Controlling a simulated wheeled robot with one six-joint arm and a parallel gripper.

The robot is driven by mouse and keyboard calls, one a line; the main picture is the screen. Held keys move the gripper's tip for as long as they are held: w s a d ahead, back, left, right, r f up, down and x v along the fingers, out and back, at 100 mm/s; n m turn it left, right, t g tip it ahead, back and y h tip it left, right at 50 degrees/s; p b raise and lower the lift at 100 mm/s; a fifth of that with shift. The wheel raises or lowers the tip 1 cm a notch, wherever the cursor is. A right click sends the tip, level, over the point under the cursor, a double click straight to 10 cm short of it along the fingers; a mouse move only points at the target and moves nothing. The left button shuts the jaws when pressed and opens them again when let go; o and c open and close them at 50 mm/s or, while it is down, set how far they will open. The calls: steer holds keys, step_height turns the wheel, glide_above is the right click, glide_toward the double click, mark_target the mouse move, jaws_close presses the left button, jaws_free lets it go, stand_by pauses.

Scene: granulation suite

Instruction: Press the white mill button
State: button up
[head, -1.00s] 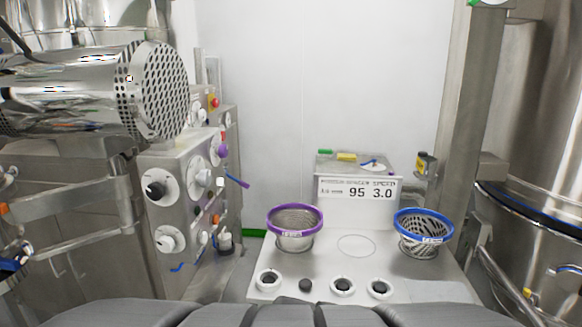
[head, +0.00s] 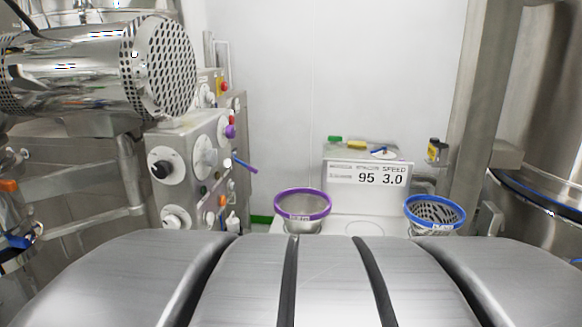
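A grey machine panel (head: 190,135) stands left of centre, its faces carrying several knobs and small buttons. My gripper's fingers are not seen in this view.
A perforated steel drum (head: 165,70) juts out at upper left. A display box (head: 366,174) reading 95 and 3.0 stands behind a purple-rimmed sieve (head: 302,204) and a blue-rimmed sieve (head: 435,212). A steel post (head: 478,110) and vessel stand at right.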

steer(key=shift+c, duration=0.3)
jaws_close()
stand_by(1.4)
